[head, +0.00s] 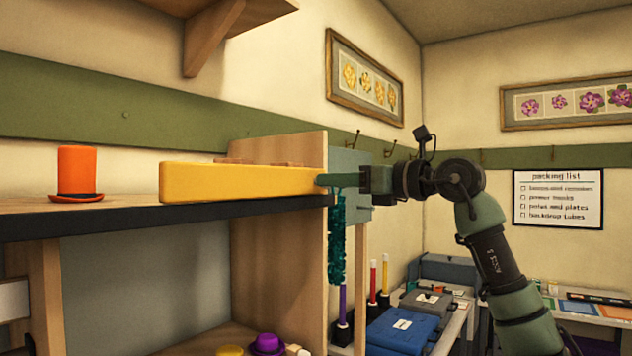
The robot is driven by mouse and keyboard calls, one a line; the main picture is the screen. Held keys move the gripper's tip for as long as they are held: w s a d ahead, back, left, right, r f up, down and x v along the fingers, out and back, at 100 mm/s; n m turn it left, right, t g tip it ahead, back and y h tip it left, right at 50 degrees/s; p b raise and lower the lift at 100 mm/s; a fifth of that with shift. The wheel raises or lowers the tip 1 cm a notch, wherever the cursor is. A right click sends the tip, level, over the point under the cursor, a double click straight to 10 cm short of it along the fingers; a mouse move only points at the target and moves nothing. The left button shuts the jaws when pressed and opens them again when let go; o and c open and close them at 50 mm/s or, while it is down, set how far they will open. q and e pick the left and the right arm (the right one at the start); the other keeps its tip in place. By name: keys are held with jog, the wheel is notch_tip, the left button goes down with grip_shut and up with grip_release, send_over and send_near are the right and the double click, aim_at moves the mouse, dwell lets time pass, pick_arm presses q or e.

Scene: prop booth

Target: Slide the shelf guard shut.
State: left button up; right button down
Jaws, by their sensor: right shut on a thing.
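The shelf guard (238,183) is a long yellow bar at the front edge of the dark-edged shelf (120,217). It covers the right part of the edge, while the left part, before the orange hat, is uncovered. My right gripper (323,180) comes in from the right and is shut on the right end of the guard. Its fingertips are partly hidden at the bar's end. My left gripper is out of view.
An orange hat (77,170) stands on the shelf, left of the guard with a gap between. A wooden side panel (300,150) rises behind the guard. A teal boa (337,240) hangs below my right gripper. A blue case (402,330) lies lower right.

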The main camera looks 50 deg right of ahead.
jog(key=shift+d+r, duration=0.2)
jog(key=shift+d, duration=0.6)
jog(key=c, duration=1.2)
grip_release()
jog(key=shift+o, duration=0.2)
jog(key=shift+d+f, duration=0.15)
jog(key=shift+d, duration=0.05)
